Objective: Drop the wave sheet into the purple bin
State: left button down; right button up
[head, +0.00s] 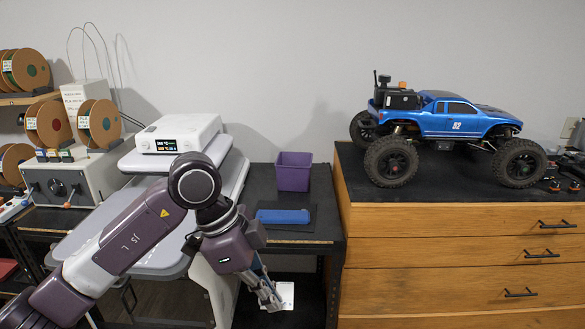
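The purple bin (293,172) stands upright on the dark bench near the wall, and I cannot see into it. My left gripper (272,298) points down in front of the bench, lower than the bin and to its left. A small white sheet (287,292) shows right beside its fingertips. It may be the wave sheet, but its print is too small to read. I cannot tell whether the fingers grip it or only overlap it in the view. My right gripper is not in view.
A flat blue object (283,216) lies on the dark bench (325,215) in front of the bin. A white machine (178,133) stands to the left. A wooden drawer cabinet (460,250) with a blue RC truck (450,118) is on the right.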

aim_at(290, 185)
jog(key=i+z, duration=0.1)
jog(key=i, duration=0.4)
jog(key=i+j+z, duration=0.15)
jog(key=i, duration=0.3)
jog(key=i+j+z, duration=0.1)
jog(key=i, duration=0.4)
jog(key=i+j+z, duration=0.1)
jog(key=i+j, duration=0.15)
jog(key=i, duration=0.2)
